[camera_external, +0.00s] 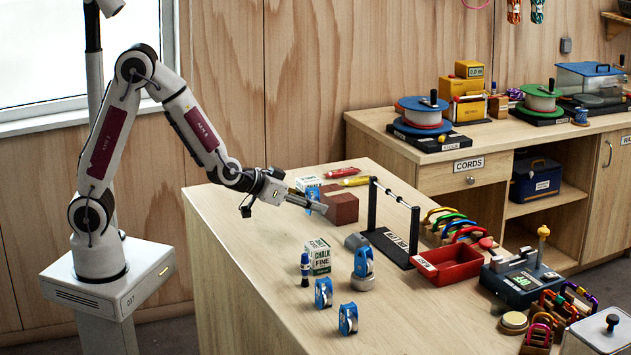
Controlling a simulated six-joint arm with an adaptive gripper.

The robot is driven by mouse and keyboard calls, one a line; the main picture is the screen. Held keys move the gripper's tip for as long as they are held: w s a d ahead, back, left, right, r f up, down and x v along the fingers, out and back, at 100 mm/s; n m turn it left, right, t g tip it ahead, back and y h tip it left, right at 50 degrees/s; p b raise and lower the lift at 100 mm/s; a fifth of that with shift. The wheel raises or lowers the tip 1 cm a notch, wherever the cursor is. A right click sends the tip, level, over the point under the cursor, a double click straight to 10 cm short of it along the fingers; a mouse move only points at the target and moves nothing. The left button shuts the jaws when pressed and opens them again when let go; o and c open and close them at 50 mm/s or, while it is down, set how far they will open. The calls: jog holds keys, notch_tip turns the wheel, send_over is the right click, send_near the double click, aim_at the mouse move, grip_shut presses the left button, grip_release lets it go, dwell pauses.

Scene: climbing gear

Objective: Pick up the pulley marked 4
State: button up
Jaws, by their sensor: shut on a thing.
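My gripper (312,203) is shut, fingers pointing right, above the far left part of the workbench and in front of a brown block. A small blue thing (312,194) shows at its fingertips; it looks like a blue pulley, but it is partly hidden and I cannot read a number on it. Three other blue pulleys with pale wheels stand on the bench, well apart from my gripper: one at the front (348,319), one to its left (322,293), and one further back (363,263) by a grey round piece. Their marks are too small to read.
The brown block (343,209) is close to the fingertips. A black stand with a rail (390,240), a chalk box (317,257), a dark blue bottle (305,269) and a red tray (447,266) stand on the bench (235,245). The bench's left side is clear.

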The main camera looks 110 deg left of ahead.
jog(key=shift+r, duration=1.4)
